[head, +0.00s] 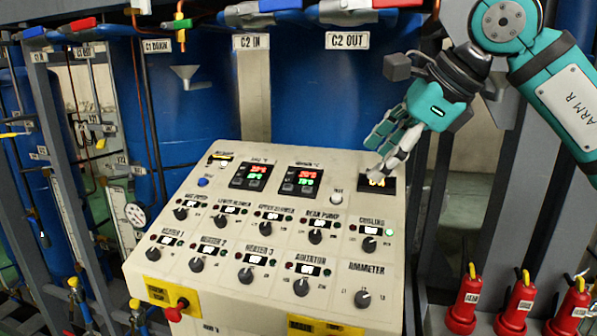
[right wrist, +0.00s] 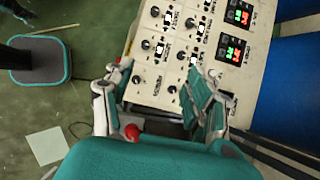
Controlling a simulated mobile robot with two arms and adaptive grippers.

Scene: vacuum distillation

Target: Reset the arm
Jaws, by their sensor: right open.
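My right gripper (head: 387,150) is in the upper right of the head view, in front of the upper right part of the control panel (head: 225,275). Its fingers partly cover a small black display (head: 376,184). In the right wrist view its two fingers (right wrist: 165,100) stand wide apart with nothing between them; the panel lies beyond them. My right arm (head: 560,90), marked "ARM R", comes in from the upper right. My left gripper is in neither view.
The panel has several knobs, switches and two lit red-green displays (head: 255,176). A red knob (head: 177,309) sticks out at its lower left. Blue tanks (head: 320,95) stand behind. A grey post (head: 500,200) rises beside the panel.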

